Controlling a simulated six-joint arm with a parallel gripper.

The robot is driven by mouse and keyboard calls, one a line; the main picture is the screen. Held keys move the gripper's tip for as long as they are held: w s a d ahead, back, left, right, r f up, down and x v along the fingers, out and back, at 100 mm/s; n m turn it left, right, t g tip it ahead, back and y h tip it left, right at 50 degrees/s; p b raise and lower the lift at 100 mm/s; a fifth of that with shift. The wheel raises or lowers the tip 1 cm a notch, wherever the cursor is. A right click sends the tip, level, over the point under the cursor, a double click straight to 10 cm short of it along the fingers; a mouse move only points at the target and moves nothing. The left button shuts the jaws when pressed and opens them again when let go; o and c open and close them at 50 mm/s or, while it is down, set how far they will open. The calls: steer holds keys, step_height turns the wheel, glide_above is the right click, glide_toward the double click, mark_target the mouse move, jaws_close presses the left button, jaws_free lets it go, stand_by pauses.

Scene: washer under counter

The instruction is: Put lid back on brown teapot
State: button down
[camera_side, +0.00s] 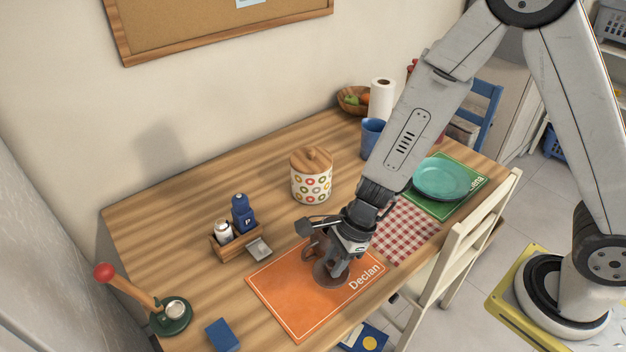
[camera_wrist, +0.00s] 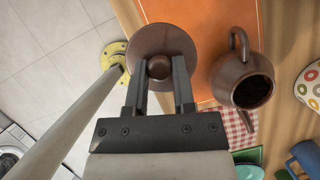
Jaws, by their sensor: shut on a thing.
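The brown lid (camera_wrist: 159,67) is a round disc with a knob. My gripper (camera_wrist: 160,80) is shut on the knob, one finger on each side, in the wrist view. The brown teapot (camera_wrist: 241,83) is to the right of the lid there, open at the top with a dark inside. Its handle points up and its spout down in that picture. The lid is beside the teapot's opening, not over it. In the side view my gripper (camera_side: 338,266) is above the orange mat (camera_side: 284,304) and hides much of the teapot and lid.
A wooden caddy (camera_side: 237,243) with salt and blue pepper shakers stands left of the mat. A dotted canister (camera_side: 311,182) is behind. A checked cloth (camera_side: 404,232) and teal plate (camera_side: 442,178) lie to the right. A cream chair (camera_side: 465,240) stands at the front edge.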

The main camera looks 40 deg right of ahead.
steer(key=w+d+r, duration=0.3)
steer(key=w+d, duration=0.8)
steer(key=shift+d, duration=0.2)
steer(key=shift+f, duration=0.1)
steer(key=shift+f, duration=2.95)
steer(key=shift+f, duration=0.2)
stand_by(0.4)
jaws_free()
stand_by(0.5)
